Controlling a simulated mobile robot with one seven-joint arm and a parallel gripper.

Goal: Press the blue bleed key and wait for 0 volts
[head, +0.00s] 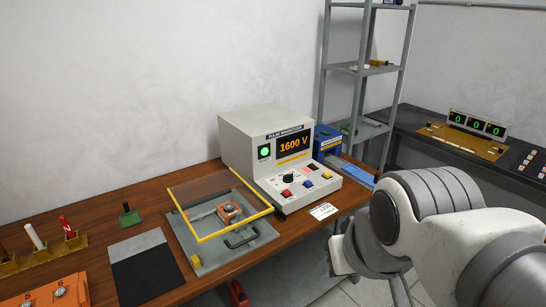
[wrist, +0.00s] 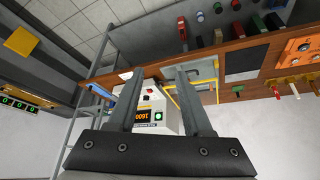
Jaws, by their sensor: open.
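The pulse magnetizer console (head: 242,136) is a pale box on the wooden bench, with an orange display (head: 293,145) reading 1600 V and a lit green lamp (head: 264,152). On its sloped front, the blue key (head: 308,183) sits between a red key (head: 287,193) and a yellow key (head: 326,175). In the wrist view the console (wrist: 165,98) appears upside down beyond my gripper (wrist: 158,72). My gripper is open with nothing between its fingers, away from the console. In the wrist view I cannot make out the blue key clearly.
A fixture with a yellow-framed clear cover (head: 220,205) stands left of the console. A white tag (head: 323,211) lies near the bench's front edge. A blue box (head: 327,143) and metal shelf (head: 362,75) are behind. A second bench (head: 420,125) is at right.

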